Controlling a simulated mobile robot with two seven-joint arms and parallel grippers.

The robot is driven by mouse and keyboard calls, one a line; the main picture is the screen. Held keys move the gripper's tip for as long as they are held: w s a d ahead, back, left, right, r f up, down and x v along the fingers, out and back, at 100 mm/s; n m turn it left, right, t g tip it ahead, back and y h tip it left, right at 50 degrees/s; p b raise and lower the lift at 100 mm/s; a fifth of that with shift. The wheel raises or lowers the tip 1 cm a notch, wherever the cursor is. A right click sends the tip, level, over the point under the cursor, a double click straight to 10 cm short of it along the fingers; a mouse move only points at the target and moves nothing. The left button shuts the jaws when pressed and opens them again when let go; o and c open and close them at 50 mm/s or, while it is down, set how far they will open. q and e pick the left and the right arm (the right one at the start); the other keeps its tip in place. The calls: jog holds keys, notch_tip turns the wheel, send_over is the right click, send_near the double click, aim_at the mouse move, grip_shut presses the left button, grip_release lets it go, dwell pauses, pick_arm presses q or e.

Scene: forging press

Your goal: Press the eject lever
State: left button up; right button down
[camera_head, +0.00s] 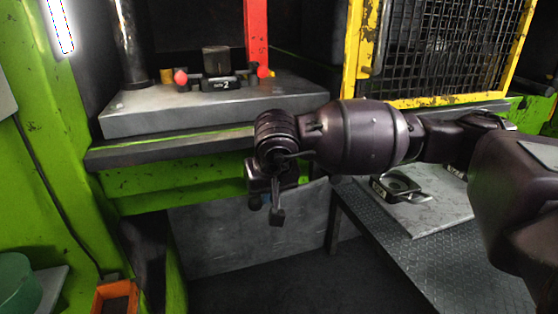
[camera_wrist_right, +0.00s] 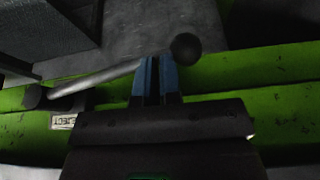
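In the right wrist view, a lever with a grey rod (camera_wrist_right: 95,80) and a black ball knob (camera_wrist_right: 185,48) lies along the green press front. Its dark pivot (camera_wrist_right: 35,97) is at the left, beside a small label plate (camera_wrist_right: 63,122). My right gripper (camera_wrist_right: 158,60) has its blue fingers close together with only a narrow gap. Their tips overlap the rod just left of the knob; I cannot tell whether they touch it. In the head view my right gripper (camera_head: 262,202) points down before the press's green front; the lever cannot be made out clearly there. My left gripper is not in view.
The press bed (camera_head: 150,112) stands above and behind the gripper, with a red post (camera_head: 256,35). A yellow-framed mesh guard (camera_head: 450,45) is at the right. Below it, a dark table (camera_head: 440,270) bears a grey plate (camera_head: 440,212). An orange bin (camera_head: 115,296) is at lower left.

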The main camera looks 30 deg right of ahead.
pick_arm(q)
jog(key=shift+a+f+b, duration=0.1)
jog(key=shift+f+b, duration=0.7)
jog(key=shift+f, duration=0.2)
pick_arm(e)
jog(key=shift+d+f, duration=0.25)
jog(key=shift+f, duration=1.2)
jog(key=shift+d+f, duration=0.2)
jog(key=shift+f, duration=1.25)
jog(key=shift+s+f, duration=0.1)
jog(key=shift+f, duration=0.1)
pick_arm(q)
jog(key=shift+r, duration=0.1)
pick_arm(e)
jog(key=shift+r, duration=0.15)
